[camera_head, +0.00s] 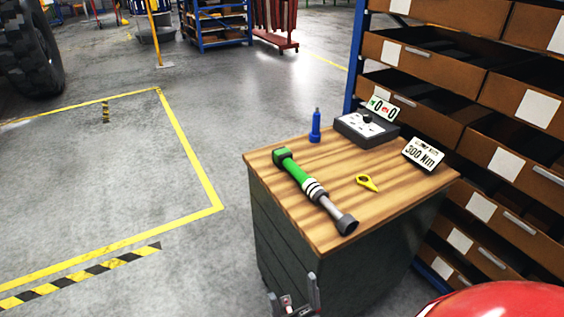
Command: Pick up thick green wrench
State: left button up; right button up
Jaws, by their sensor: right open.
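A thick green wrench (298,172) lies on the wooden top of a dark cabinet (320,230) in the head view. It has a green handle with white and black bands, and a grey shaft that ends in a dark head towards the near edge. My right gripper (292,296) shows at the bottom of the view, in front of the cabinet. It is open and empty, lower in the picture than the wrench and apart from it. My left gripper is not in view.
On the cabinet top are a blue upright tool (315,126), a dark device (364,129) with a display, a small yellow tool (367,182) and a "300 Nm" sign (424,153). A shelf with brown bins (430,120) stands close on the right. The floor at left is open.

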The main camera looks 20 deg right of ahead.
aim_at(282, 157)
jog(key=i+j+z, duration=0.55)
jog(key=z, duration=0.15)
